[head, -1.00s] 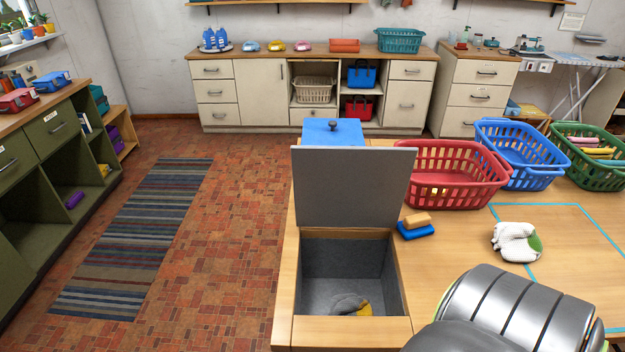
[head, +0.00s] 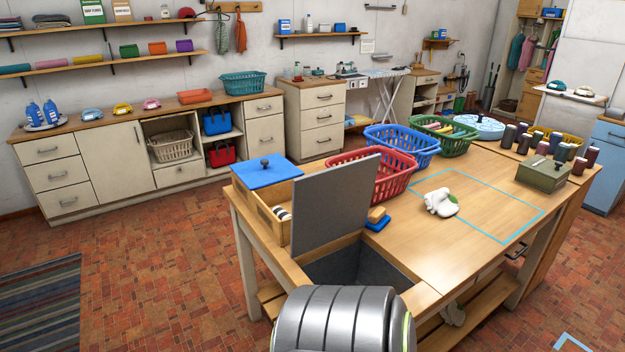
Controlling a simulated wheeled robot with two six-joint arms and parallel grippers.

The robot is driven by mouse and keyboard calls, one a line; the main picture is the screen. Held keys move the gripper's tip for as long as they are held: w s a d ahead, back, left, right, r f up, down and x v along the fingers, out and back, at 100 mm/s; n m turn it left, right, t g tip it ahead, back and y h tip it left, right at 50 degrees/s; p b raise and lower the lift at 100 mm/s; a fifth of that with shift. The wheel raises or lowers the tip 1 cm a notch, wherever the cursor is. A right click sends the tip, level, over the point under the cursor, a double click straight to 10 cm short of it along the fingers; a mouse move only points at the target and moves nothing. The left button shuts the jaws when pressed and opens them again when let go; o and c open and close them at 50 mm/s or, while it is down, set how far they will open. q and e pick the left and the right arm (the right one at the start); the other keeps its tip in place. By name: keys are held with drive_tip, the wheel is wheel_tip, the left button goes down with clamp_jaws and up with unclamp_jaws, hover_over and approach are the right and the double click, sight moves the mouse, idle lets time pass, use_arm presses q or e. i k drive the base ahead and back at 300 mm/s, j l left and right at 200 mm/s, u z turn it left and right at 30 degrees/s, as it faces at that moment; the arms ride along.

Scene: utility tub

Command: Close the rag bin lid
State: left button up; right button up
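The rag bin is set into the near left part of the wooden table; its grey inner wall (head: 378,268) shows. Its grey lid (head: 335,205) stands raised at the bin's far edge, so the bin is open. The near part of the bin and its floor are hidden behind a grey ribbed part of my own body at the bottom of the head view. Neither of my grippers is in view.
Behind the lid is a wooden box (head: 262,212) with a blue knobbed cover (head: 266,173). The tape-marked tabletop (head: 490,215) is mostly clear.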

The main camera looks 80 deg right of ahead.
sight(332, 203)
drive_tip(key=i+l+z, duration=0.15)
drive_tip(key=i+z, duration=0.85)
drive_tip(key=i+j+z, duration=0.25)
drive_tip(key=z, duration=0.25)
drive_tip(key=i+z, duration=0.25)
drive_tip(key=z, duration=0.2)
drive_tip(key=i+z, duration=0.25)
drive_tip(key=z, duration=0.2)
drive_tip(key=i+j+z, duration=0.25)
drive_tip(key=z, duration=0.2)
drive_tip(key=i+j+z, duration=0.2)
drive_tip(key=z, duration=0.25)
drive_tip(key=i+j+z, duration=0.1)
drive_tip(key=z, duration=0.3)
drive_tip(key=i+j+z, duration=0.2)
drive_tip(key=z, duration=0.2)
drive_tip(key=i+j+z, duration=0.2)
drive_tip(key=z, duration=0.2)
drive_tip(key=i+j+z, duration=0.1)
drive_tip(key=j+z, duration=0.2)
drive_tip(key=z, duration=0.15)
